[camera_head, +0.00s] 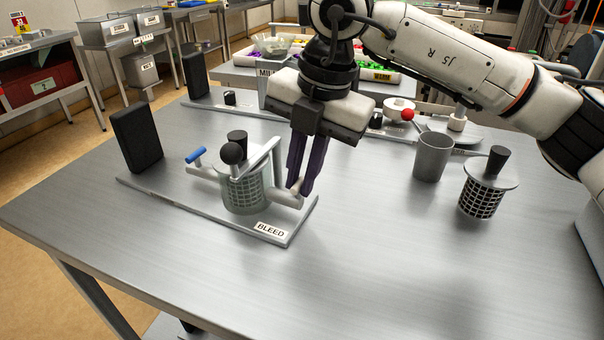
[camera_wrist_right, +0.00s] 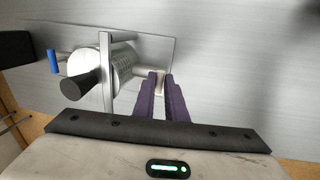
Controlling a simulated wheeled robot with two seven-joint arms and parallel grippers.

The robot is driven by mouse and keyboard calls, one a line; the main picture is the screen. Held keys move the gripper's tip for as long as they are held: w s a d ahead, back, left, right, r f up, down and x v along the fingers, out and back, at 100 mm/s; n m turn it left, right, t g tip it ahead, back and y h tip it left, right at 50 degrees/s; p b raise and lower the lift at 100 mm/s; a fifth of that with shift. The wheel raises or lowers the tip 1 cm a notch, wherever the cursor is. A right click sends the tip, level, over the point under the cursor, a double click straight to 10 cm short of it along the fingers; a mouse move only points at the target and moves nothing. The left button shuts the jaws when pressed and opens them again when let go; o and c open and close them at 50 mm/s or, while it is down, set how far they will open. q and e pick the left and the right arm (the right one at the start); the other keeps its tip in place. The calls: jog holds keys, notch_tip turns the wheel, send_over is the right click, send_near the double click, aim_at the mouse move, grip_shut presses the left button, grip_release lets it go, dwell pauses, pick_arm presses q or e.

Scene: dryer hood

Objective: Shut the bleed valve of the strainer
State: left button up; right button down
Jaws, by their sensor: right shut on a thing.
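The strainer (camera_head: 245,188) is a clear-sided housing with a mesh basket, on a grey base plate labelled BLEED (camera_head: 270,230). A bar crosses its lid, with a black knob and a dark ball on top. It also shows in the right wrist view (camera_wrist_right: 90,68). The bleed valve (camera_head: 288,199) is a pale fitting on its right side, near the label. My right gripper (camera_head: 299,189) points down with purple fingers shut on a small pale part of this valve, seen between the fingertips in the wrist view (camera_wrist_right: 161,84). The fingers partly hide the part. My left gripper is not in view.
A blue-handled lever (camera_head: 196,155) sticks out on the strainer's left. A black block (camera_head: 137,138) stands behind it. To the right stand a grey cup (camera_head: 433,157) and a lidded mesh basket (camera_head: 483,190). The table front is clear.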

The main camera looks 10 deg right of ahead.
jog(key=shift+r, duration=0.1)
jog(key=c, duration=1.8)
grip_release()
notch_tip(320, 180, up, 10)
jog(key=s+d, duration=0.1)
jog(key=shift+s+d, duration=0.15)
jog(key=shift+d, duration=0.1)
